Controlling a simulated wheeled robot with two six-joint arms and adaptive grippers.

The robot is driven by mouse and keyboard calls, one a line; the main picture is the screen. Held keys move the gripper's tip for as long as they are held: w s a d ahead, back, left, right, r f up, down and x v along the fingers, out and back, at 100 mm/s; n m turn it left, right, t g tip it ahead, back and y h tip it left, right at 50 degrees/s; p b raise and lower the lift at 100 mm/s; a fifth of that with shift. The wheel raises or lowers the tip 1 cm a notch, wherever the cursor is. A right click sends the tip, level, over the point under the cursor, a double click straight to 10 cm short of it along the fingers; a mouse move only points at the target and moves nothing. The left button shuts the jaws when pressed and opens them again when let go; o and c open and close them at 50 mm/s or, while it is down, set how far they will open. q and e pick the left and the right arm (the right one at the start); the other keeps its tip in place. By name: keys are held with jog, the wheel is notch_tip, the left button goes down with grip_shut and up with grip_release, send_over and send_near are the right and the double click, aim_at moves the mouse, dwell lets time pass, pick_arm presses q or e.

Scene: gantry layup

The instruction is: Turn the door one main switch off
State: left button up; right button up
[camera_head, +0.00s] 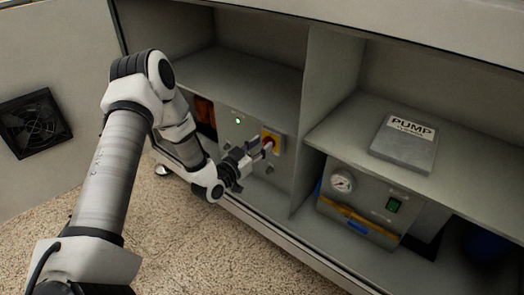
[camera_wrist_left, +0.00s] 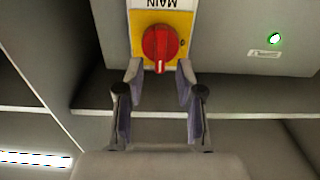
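The main switch (camera_wrist_left: 160,46) is a round red knob on a yellow plate (camera_wrist_left: 181,20) under a label reading MAIN, which appears upside down in the left wrist view. In the head view the red knob (camera_head: 268,145) sits on a grey panel inside the left cabinet bay. My right gripper is in neither view.
A lit green lamp (camera_wrist_left: 274,38) is on the same panel. A vertical divider (camera_head: 325,95) separates the right bay, which holds a box with a gauge (camera_head: 342,181) and a green switch (camera_head: 393,205). A PUMP manual (camera_head: 405,143) lies on the right shelf.

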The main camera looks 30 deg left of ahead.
pick_arm(q)
jog(key=shift+w, duration=0.45)
grip_shut()
jog(key=shift+n, duration=0.3)
jog(key=n, duration=0.3)
jog(key=shift+a+p, duration=0.25)
jog(key=shift+p, duration=0.05)
jog(key=n+b, duration=0.1)
jog(key=n, duration=0.4)
jog(key=f+n, duration=0.1)
jog(key=n, duration=0.3)
jog(key=a+n+b, duration=0.1)
jog(key=n, duration=0.4)
jog(key=shift+a+f+n+b, duration=0.1)
jog(key=shift+f+n+b, duration=0.2)
jog(key=shift+f+b, duration=0.1)
